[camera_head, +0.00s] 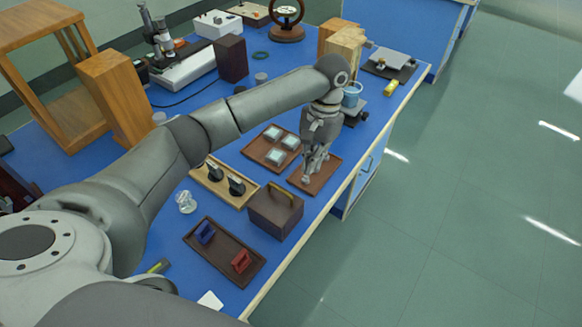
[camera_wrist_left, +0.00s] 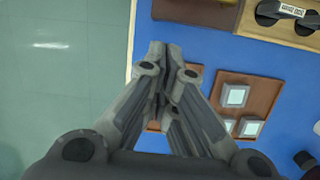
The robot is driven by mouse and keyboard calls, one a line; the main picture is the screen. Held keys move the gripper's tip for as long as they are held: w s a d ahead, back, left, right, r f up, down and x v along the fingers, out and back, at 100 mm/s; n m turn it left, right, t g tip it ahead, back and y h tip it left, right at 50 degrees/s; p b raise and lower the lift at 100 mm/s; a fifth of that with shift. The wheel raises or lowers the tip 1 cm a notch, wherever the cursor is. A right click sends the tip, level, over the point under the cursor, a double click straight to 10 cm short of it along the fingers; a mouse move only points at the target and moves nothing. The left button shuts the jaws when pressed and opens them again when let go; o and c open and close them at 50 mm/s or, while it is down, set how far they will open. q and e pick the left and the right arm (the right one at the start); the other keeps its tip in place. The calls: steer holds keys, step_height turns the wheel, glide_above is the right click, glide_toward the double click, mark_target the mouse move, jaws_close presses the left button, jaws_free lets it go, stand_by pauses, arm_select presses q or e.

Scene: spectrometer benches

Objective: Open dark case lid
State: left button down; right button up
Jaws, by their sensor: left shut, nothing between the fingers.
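The dark case (camera_head: 276,210) is a brown box with a yellowish strip on top, standing near the bench's front edge; its lid looks closed. Part of a dark brown box that looks like this case (camera_wrist_left: 197,10) shows at the top edge of the left wrist view. My left gripper (camera_head: 309,176) points down over a brown board (camera_head: 325,175), to the right of and beyond the case and apart from it. In the left wrist view the fingers (camera_wrist_left: 170,48) are together and empty. My right gripper is not in view.
A brown tray (camera_head: 218,271) with blue and red pieces lies nearer than the case. A wooden tray (camera_head: 213,187) with black items lies left of it. A brown board with pale square tiles (camera_head: 255,150) lies behind. Open floor (camera_head: 440,230) is to the right.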

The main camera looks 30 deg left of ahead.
mark_target(291, 193)
arm_select(q)
steer(key=shift+n, duration=0.3)
steer(key=a+f, duration=0.1)
steer(key=f, duration=0.1)
steer(key=f+p, duration=0.1)
steer(key=f, duration=0.2)
steer(key=s+a+f+p, duration=0.1)
steer(key=f, duration=0.1)
steer(key=shift+a+f, duration=0.15)
steer(key=shift+a, duration=0.15)
steer(key=s+r+p, duration=0.2)
steer(key=s, duration=0.1)
steer(key=shift+a+r, duration=0.15)
steer(key=shift+a, duration=0.05)
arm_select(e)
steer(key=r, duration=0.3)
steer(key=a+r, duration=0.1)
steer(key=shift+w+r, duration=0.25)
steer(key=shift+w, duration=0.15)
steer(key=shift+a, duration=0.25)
